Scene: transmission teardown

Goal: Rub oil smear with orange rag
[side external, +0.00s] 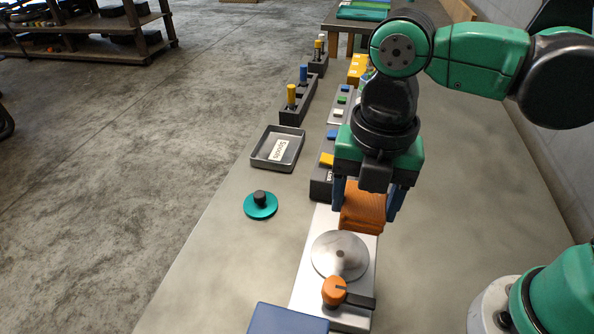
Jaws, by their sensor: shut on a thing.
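My gripper (368,200) points down over the far part of a pale metal plate (307,277). Its blue fingers are shut on the orange rag (361,208), a folded, block-like bundle between them. The rag is just beyond a round silver disc (328,252) on the plate. I cannot tell whether the rag touches the plate. No oil smear can be made out; any smear under the rag is hidden.
An orange knob with a dark lever (334,290) stands at the plate's near end. A blue block (285,320) is at the front. A teal disc with a black knob (260,204), a grey labelled tray (278,150) and tool holders (298,98) stand left and behind. The table right of the plate is clear.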

